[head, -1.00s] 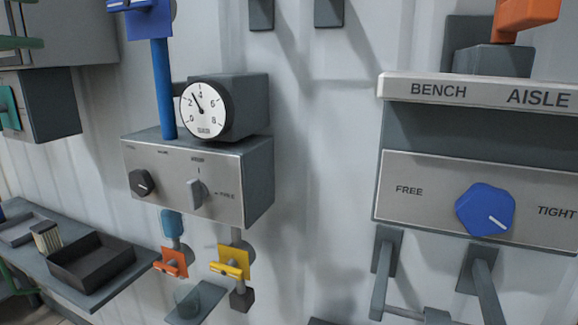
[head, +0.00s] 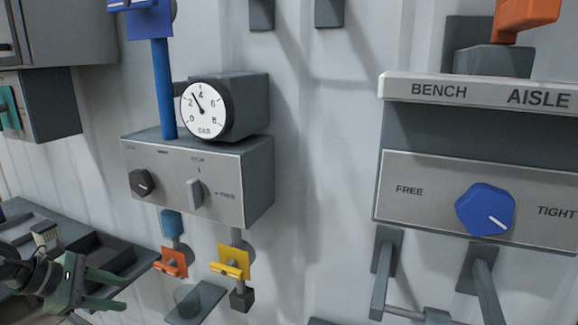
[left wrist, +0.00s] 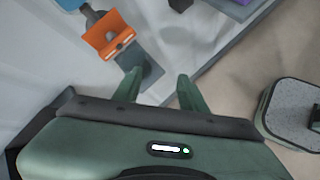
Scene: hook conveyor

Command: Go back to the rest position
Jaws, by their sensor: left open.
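My left gripper (head: 122,290) is at the lower left of the head view, in front of the shelf with the dark tray. Its two green fingers are apart and nothing is between them. The left wrist view also shows the open fingers (left wrist: 158,88), with an orange valve handle (left wrist: 108,38) ahead and to the left, apart from them. In the head view the orange handle (head: 173,263) hangs under the control box, to the right of the gripper. My right gripper is in neither view.
The control box (head: 230,185) with a round gauge (head: 203,110) is on the wall. A yellow valve handle (head: 232,262) hangs below it. The dark tray (head: 125,255) is partly hidden by my left arm. A panel with a blue knob (head: 485,210) is at the right.

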